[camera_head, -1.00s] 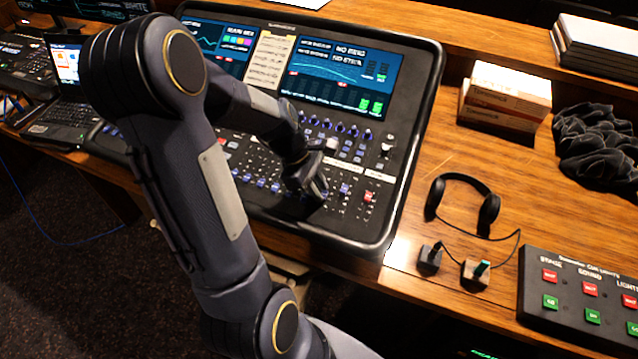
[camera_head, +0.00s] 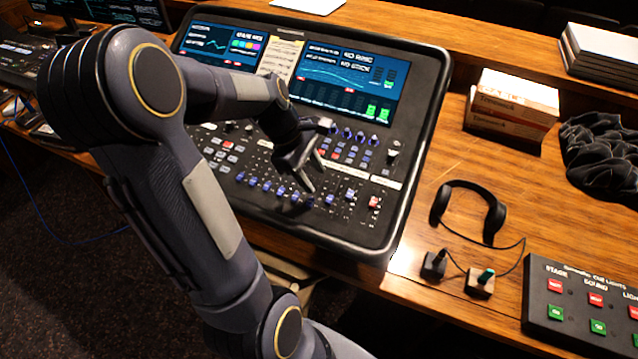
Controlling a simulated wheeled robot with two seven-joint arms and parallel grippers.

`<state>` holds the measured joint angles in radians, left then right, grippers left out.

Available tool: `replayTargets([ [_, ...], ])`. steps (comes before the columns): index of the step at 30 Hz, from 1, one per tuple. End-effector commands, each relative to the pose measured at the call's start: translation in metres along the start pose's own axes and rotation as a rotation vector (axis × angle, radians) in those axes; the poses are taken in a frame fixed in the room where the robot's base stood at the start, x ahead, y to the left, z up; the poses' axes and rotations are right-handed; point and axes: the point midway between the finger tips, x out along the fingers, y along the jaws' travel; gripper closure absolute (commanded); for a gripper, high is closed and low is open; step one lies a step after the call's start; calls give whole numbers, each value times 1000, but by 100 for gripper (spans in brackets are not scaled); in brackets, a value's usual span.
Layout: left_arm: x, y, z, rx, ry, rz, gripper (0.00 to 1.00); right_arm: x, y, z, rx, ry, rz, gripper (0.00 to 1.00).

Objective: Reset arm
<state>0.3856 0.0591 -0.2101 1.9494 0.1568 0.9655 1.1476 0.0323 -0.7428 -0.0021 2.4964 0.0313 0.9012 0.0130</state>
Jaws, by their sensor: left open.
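My left gripper (camera_head: 312,176) is over the middle of the mixing desk (camera_head: 420,130), above its rows of blue knobs and faders. Its two fingers point down and to the right, spread apart, with nothing seen between them. My left arm comes in from the lower middle, bends at the upper left and reaches back across the desk, hiding part of the desk's left side. My right gripper is not in view.
Headphones (camera_head: 468,209) lie on the wooden desktop to the right, with small plugs (camera_head: 480,283) in front. A cue-light box (camera_head: 575,310) is at the lower right. Cartons (camera_head: 513,108), dark cloth (camera_head: 604,150) and stacked books (camera_head: 603,55) are behind. Bare wood lies between.

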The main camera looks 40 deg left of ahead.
Motion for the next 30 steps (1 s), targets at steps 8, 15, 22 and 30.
replayTargets([
  [8,-11,0,0,0,0,0,56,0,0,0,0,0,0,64],
  [15,-10,0,0,0,0,-1,56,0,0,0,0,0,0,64],
  [22,-12,-2,4,27,-2,4,56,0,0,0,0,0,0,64],
  [30,-40,-61,83,747,9,127,56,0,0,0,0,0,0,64],
])
